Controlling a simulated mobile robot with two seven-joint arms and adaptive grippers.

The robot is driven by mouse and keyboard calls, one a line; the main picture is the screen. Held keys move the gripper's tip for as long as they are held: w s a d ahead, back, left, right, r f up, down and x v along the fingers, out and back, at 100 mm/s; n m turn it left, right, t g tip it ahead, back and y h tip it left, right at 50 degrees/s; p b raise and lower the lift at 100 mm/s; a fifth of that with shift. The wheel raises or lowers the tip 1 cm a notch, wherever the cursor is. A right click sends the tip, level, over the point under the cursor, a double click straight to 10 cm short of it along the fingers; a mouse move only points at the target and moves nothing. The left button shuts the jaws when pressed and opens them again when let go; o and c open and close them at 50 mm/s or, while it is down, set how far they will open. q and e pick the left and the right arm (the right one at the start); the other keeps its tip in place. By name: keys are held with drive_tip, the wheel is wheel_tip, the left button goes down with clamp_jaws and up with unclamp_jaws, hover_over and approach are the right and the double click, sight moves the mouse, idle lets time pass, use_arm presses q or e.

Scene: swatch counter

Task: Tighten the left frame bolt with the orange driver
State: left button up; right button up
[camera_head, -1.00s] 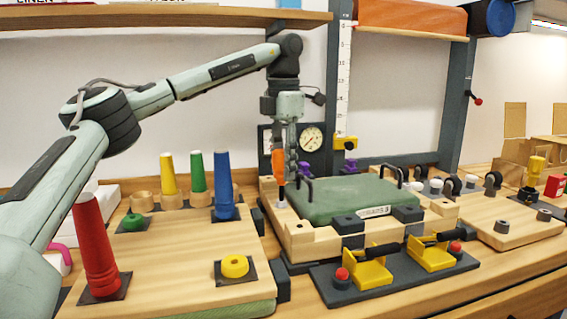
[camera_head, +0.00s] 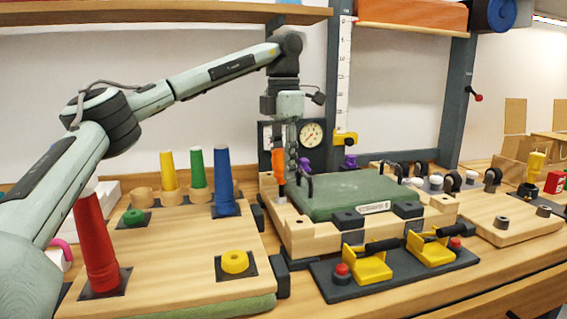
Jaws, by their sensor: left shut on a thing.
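The orange driver (camera_head: 279,163) is upright at the left end of the wooden frame (camera_head: 296,236) that surrounds a green pad (camera_head: 350,196). My left gripper (camera_head: 291,150) points down and is shut on the driver. The driver's lower end is at the frame's left back corner. The left frame bolt is not visible under it, and I cannot tell whether the tip touches it. My right gripper is not in view.
Yellow clamps (camera_head: 367,265) with black handles stand on a dark plate in front. A board on the left holds a red cone (camera_head: 96,245), a blue cone (camera_head: 223,180) and a yellow ring (camera_head: 235,262). A gauge (camera_head: 311,134) is behind. A shelf (camera_head: 160,17) hangs above.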

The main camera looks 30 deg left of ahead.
use_arm(q)
drive_tip(key=shift+f, duration=0.25)
idle(0.5)
drive_tip(key=m, duration=0.6)
drive_tip(key=shift+s+m, duration=0.1)
drive_tip(key=shift+m, duration=0.2)
drive_tip(key=m, duration=0.3)
drive_tip(key=shift+s, duration=0.1)
drive_tip(key=m, duration=0.5)
drive_tip(key=shift+s+d, duration=0.1)
drive_tip(key=o, duration=0.8)
